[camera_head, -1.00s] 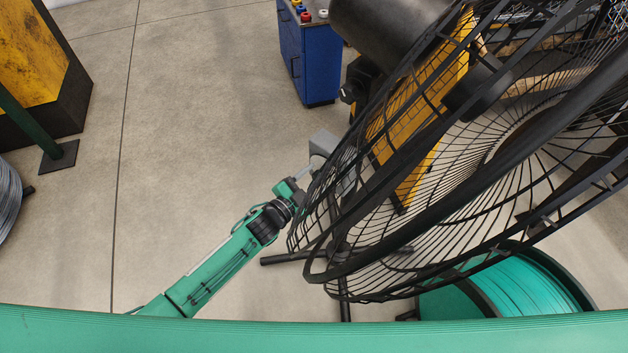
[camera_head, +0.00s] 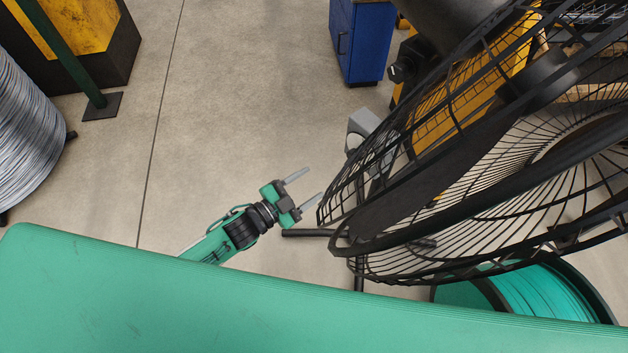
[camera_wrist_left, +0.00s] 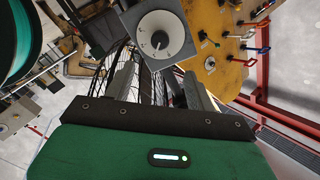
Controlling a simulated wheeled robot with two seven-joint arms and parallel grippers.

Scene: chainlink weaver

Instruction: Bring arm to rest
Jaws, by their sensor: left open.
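My left gripper (camera_head: 306,188) is green and dark, with two pale fingers spread apart and nothing between them. In the head view it is left of the large black fan (camera_head: 420,190), close to its wire cage in the picture. A grey box (camera_head: 363,124) on the fan stand is just beyond the fingertips. In the left wrist view the open fingers (camera_wrist_left: 153,88) point toward a grey box with a round white dial (camera_wrist_left: 158,36). My right gripper is not in view.
A blue cabinet (camera_head: 367,45) stands at the back. A teal spool (camera_head: 545,292) is at lower right, a wire spool (camera_head: 25,130) at left. A yellow and black block (camera_head: 75,40) and green post (camera_head: 70,62) stand at upper left. Bare floor (camera_head: 235,100) lies between.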

